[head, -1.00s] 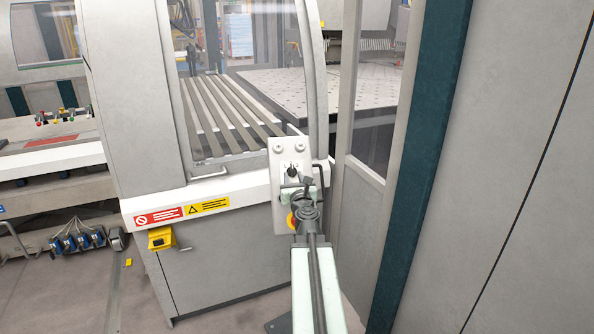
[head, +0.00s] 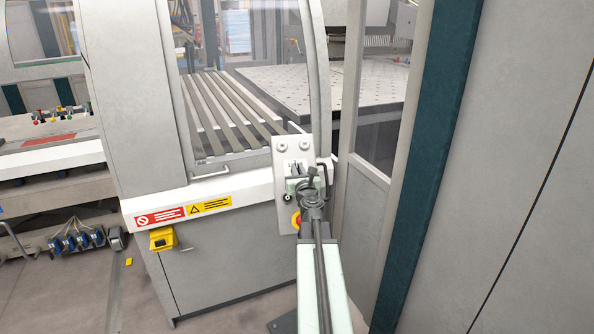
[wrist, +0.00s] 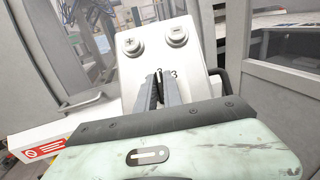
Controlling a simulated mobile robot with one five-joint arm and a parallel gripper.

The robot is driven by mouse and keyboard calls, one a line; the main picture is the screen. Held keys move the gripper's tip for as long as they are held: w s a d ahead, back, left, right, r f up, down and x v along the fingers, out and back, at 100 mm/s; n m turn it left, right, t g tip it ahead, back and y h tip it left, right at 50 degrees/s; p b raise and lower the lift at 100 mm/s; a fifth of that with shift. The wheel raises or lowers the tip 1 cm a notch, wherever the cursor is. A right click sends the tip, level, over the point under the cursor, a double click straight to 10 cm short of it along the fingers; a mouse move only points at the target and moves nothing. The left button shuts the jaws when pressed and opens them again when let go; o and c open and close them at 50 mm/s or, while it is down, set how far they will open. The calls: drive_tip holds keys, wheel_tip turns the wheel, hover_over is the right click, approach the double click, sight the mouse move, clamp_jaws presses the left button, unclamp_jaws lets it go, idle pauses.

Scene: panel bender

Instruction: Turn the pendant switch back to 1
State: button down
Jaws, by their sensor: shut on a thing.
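The pendant (head: 283,219) is a pale panel on the corner of the machine. In the wrist view its face (wrist: 133,68) shows a plus and a minus button at the top, with the digits 2 and 3 by the fingertips. My gripper (wrist: 160,76) is at the middle of the pendant, its two dark fingers close together. The pendant switch is hidden between and behind the fingers, so its pointer setting cannot be read. In the head view my gripper (head: 295,167) also reaches the pendant below the two round buttons.
A red and yellow button (head: 296,220) sits low on the pendant, beside my arm. A dark bent handle (wrist: 217,76) stands just right of the pendant. A tall grey cabinet wall (head: 500,180) closes off the right side. Open floor (head: 70,295) lies at lower left.

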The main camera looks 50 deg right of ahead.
drive_tip(key=shift+n, duration=0.4)
drive_tip(key=n+y, duration=0.2)
drive_tip(key=n, duration=0.1)
drive_tip(key=n+t+y+p, duration=0.1)
drive_tip(key=n+y, duration=0.1)
drive_tip(key=shift+d+r+n+t, duration=0.15)
drive_tip(key=shift+n+t, duration=0.15)
drive_tip(key=shift+n, duration=0.1)
drive_tip(key=shift+n+y+p, duration=1.2)
drive_tip(key=shift+n+y, duration=0.5)
drive_tip(key=shift+n, duration=0.9)
drive_tip(key=c, duration=1.5)
unclamp_jaws()
